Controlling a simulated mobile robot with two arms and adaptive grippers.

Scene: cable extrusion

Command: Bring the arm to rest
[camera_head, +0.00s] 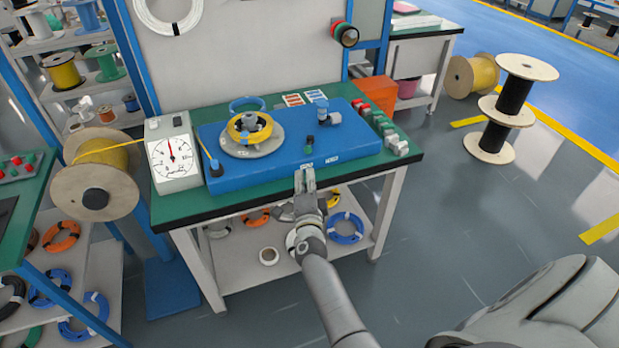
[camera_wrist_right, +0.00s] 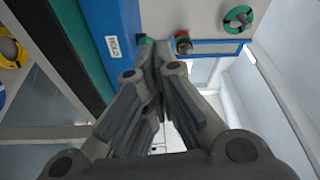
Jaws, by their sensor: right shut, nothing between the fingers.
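My right gripper (camera_head: 305,180) is at the front edge of the blue machine (camera_head: 225,180) on the green-topped workbench (camera_head: 260,200). Its fingers are together and hold nothing. In the right wrist view the shut fingers (camera_wrist_right: 158,58) point toward the blue machine's labelled front face (camera_wrist_right: 108,25). I cannot tell whether the fingertips touch the machine. My right arm (camera_head: 330,290) reaches up from the bottom of the head view. My left gripper does not show.
A coil of yellow cable (camera_head: 250,128) lies on the machine's round plate. A dial gauge box (camera_head: 172,155) and a large yellow spool (camera_head: 97,175) stand at left. Stacked black spools (camera_head: 512,105) stand on the floor at right. Open floor lies right of the bench.

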